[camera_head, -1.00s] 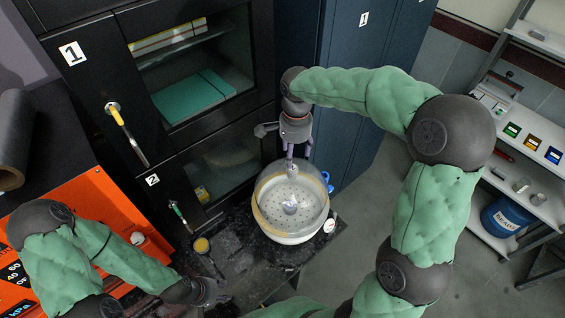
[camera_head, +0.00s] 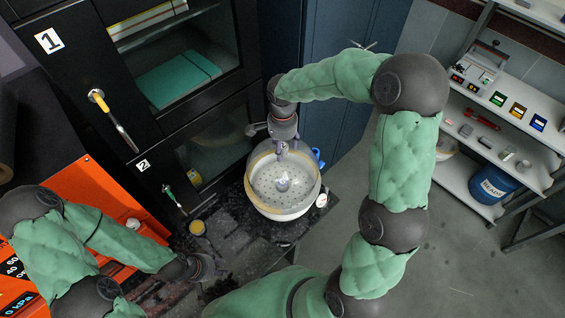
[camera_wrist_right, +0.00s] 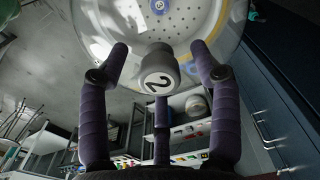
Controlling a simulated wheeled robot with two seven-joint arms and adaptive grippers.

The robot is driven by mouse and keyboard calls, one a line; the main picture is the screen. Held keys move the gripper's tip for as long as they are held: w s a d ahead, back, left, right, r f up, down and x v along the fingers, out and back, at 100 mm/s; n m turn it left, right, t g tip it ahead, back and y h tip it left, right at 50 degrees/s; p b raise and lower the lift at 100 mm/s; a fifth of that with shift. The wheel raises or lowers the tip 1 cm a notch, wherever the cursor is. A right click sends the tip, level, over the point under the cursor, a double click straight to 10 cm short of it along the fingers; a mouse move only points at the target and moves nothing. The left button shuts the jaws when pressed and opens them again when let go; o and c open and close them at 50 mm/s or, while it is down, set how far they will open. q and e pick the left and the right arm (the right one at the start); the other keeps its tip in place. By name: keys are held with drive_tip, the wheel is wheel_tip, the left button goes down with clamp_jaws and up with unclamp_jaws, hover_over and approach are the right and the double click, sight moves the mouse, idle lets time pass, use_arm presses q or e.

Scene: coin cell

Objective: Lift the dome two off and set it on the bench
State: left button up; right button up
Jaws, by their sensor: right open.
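The clear glass dome (camera_head: 262,172) sits over a white perforated round plate (camera_head: 283,185) on the dark bench (camera_head: 222,232). In the right wrist view its grey knob (camera_wrist_right: 158,76) carries a "2", and the glass (camera_wrist_right: 205,18) shows behind it. My right gripper (camera_head: 283,150) is above the dome at its knob. In the wrist view its purple fingers (camera_wrist_right: 160,62) are spread, with the knob between them and gaps at both sides. My left gripper (camera_head: 205,268) hangs low near the bench's front left; its fingers are too small to read.
Black cabinets with doors marked 1 (camera_head: 48,40) and 2 (camera_head: 143,165) stand behind and left of the bench. A small yellow-topped jar (camera_head: 197,228) and a white round item (camera_head: 322,200) flank the dome. An orange unit (camera_head: 80,200) is at left, shelves (camera_head: 500,130) at right.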

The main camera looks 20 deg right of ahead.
drive_tip(key=shift+f, duration=0.55)
drive_tip(key=shift+s, duration=0.1)
clamp_jaws()
drive_tip(key=shift+r, duration=0.1)
